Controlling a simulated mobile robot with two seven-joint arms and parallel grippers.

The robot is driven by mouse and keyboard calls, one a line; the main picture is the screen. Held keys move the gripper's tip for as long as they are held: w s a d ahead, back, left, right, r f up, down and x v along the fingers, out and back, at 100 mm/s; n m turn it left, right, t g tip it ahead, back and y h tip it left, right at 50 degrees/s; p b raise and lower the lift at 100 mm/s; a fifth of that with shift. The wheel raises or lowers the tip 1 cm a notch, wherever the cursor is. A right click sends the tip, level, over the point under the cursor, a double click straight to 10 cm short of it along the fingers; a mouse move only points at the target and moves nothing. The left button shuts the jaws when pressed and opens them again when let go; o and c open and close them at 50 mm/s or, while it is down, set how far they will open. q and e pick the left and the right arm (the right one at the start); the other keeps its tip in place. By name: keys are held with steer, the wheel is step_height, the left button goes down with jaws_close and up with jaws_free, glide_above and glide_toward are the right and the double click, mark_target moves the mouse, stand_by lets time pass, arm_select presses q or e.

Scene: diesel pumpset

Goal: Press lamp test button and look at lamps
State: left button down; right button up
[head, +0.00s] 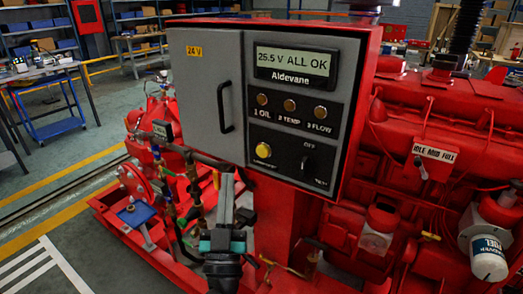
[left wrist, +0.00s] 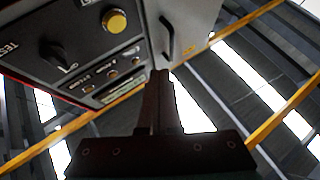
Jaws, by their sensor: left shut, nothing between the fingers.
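The control box (head: 208,90) has a dark panel with a display (head: 293,65) reading "25.5 V ALL OK". Below are three dull amber lamps, oil (head: 262,99), temp (head: 290,105) and flow (head: 320,111). A round yellow button (head: 263,150) sits at the panel's lower left; its label is not readable. To its right is a black rotary switch (head: 305,163) marked OFF and TEST. My left gripper (head: 227,178) is shut and empty, below and left of the button, apart from it. In the left wrist view its fingertips (left wrist: 160,74) point up beside the panel, with the yellow button (left wrist: 115,20) beyond. My right gripper is not in view.
The grey door with a black handle (head: 225,107) is left of the panel. Red engine parts (head: 440,110) and a white filter (head: 490,245) stand at the right. Pipes and valves lie around my left arm. Open floor and a blue trolley (head: 60,127) are at the left.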

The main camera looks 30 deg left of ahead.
arm_select(q)
steer(key=shift+w, duration=0.1)
steer(key=b, duration=0.3)
glide_toward(263, 151)
steer(key=w+a+r, duration=0.2)
steer(key=a+r, duration=0.2)
steer(key=shift+w, duration=0.5)
stand_by(1.2)
steer(key=shift+w+r, duration=0.1)
steer(key=shift+w, duration=0.35)
